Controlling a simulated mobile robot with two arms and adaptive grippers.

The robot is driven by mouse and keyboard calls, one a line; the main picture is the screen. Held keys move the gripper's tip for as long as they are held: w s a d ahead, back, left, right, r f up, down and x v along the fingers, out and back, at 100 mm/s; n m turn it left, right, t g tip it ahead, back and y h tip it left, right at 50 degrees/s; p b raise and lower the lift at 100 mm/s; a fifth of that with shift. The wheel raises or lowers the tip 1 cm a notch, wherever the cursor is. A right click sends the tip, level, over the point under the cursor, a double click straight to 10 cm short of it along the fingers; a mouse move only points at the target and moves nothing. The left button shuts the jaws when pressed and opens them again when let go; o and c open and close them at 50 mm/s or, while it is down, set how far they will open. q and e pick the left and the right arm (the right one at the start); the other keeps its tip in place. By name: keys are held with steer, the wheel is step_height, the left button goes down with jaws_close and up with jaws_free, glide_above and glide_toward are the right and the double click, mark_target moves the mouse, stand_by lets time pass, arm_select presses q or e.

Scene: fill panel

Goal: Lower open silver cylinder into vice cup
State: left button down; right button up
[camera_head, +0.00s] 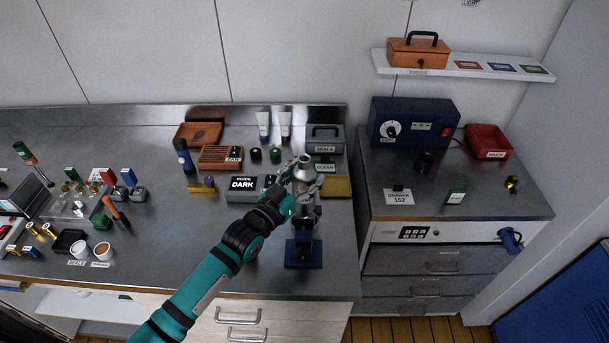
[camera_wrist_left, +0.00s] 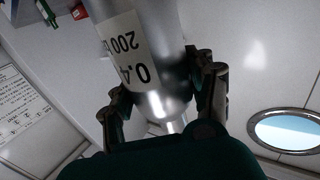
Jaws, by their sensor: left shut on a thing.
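The open silver cylinder (camera_wrist_left: 150,50) is held in my left gripper (camera_wrist_left: 165,90); in the left wrist view it is a shiny metal body with a white label with black print. In the head view the cylinder (camera_head: 305,165) stands about upright, with my left gripper (camera_head: 302,185) closed around it from the left. The vice (camera_head: 303,253) is a dark blue stand near the bench's front edge, directly below the cylinder in the picture. My right gripper is not in view.
A grey box labelled DARK (camera_head: 242,187) and a yellow pad (camera_head: 336,187) lie close to the gripper. White tubes (camera_head: 263,126) and a grey case (camera_head: 325,139) stand behind. The bench front left of the vice is mostly clear. A separate cabinet (camera_head: 450,205) stands to the right.

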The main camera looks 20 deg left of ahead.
mark_target(298, 210)
arm_select(q)
steer(key=shift+f+b, duration=3.35)
steer(key=shift+f, duration=1.25)
steer(key=shift+c, duration=2)
jaws_free()
steer(key=shift+o, duration=0.2)
steer(key=shift+s+f, duration=0.1)
steer(key=shift+f, duration=0.2)
steer(key=v, duration=0.7)
steer(key=shift+s+a+r, duration=0.15)
steer(key=shift+s+r, duration=0.05)
steer(key=shift+r, duration=0.05)
